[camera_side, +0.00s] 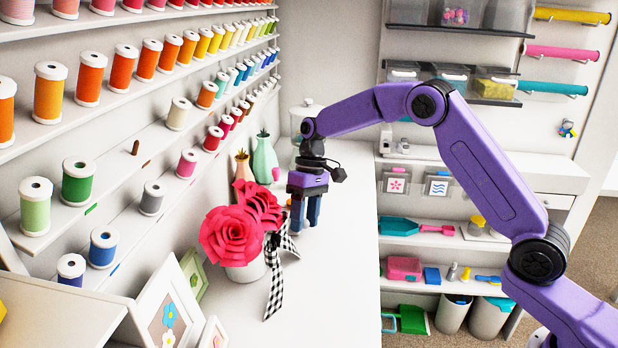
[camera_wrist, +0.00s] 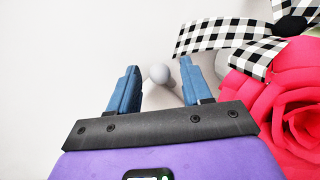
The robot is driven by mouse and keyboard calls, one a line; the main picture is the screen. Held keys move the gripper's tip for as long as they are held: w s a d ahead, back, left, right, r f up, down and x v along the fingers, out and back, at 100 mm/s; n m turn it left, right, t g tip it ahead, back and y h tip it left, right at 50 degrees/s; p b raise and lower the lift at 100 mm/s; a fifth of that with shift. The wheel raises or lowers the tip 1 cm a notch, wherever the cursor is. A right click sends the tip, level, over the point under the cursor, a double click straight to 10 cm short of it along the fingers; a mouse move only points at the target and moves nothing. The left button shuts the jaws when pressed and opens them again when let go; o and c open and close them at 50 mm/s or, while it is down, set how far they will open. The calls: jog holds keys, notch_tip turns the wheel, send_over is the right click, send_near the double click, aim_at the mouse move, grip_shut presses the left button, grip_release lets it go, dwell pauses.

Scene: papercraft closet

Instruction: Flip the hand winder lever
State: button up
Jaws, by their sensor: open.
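In the wrist view a small pale grey round knob (camera_wrist: 159,74) shows between and just beyond my fingertips, close to the right finger. It looks like the end of the hand winder lever; the winder's body is mostly hidden or blends into the white surface. My gripper (camera_wrist: 156,78) is open, its two blue fingers apart, with nothing held. In the side view my gripper (camera_side: 305,222) points down over the white counter beside the red paper flowers. The lever cannot be made out in the side view.
Red paper flowers (camera_side: 232,236) in a white pot with a checkered ribbon (camera_side: 275,285) stand very close to my gripper. Vases (camera_side: 264,160) stand behind. Thread shelves (camera_side: 130,150) line the left wall. The counter (camera_side: 345,260) to the right is clear.

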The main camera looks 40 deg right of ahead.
jog(key=v, duration=1.6)
jog(key=shift+s, duration=0.1)
